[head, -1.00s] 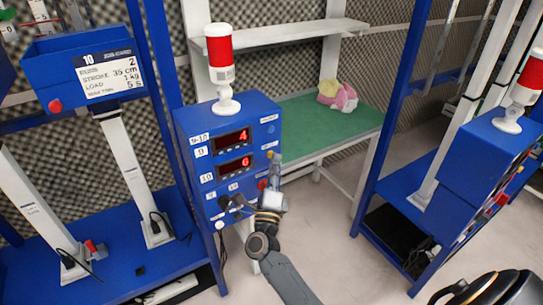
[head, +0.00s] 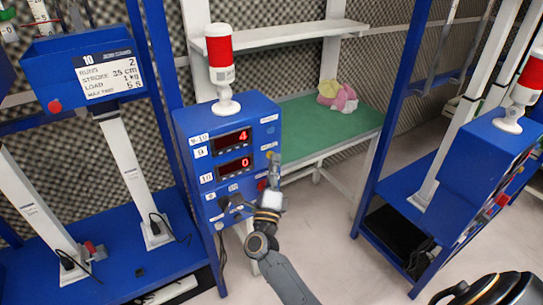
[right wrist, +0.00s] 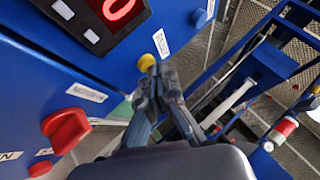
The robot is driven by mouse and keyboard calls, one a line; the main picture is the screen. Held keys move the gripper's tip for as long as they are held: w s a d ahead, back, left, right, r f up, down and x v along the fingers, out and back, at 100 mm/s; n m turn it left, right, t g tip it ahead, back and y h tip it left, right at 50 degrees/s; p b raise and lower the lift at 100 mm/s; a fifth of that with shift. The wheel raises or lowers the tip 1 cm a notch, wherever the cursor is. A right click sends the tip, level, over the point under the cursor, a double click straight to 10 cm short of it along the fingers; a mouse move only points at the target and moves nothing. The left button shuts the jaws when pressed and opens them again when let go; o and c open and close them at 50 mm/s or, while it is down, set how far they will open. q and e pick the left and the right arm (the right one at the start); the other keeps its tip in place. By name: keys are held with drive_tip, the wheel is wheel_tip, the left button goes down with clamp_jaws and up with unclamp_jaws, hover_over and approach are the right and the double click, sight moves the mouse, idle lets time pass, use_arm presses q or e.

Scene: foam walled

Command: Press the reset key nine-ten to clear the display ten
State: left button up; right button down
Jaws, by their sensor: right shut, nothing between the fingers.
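The blue control box (head: 188,125) carries an upper display (head: 230,140) reading 4 and, beside the label 10, a lower display (head: 234,167) reading 0. The lower display's red 0 (right wrist: 118,8) also shows in the right wrist view. A yellow key (right wrist: 147,62) sits on the box face below the display, beside a white label. My right gripper (right wrist: 157,80) is shut and empty, its fingertips at the yellow key; I cannot tell whether they touch it. In the head view the right gripper (head: 275,163) is at the box's right edge. My left gripper is out of view.
A red lamp (head: 219,55) stands on the box. A red switch (right wrist: 66,128) is lower on the box face. Behind is a green-topped bench (head: 320,125) with a pink and yellow item (head: 338,95). A blue rack (head: 85,245) stands left, another blue unit (head: 470,160) right.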

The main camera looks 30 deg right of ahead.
drive_tip(key=shift+s, duration=0.75)
drive_tip(key=s+p, duration=0.2)
drive_tip(key=s, duration=0.3)
drive_tip(key=shift+d, duration=0.1)
idle(0.6)
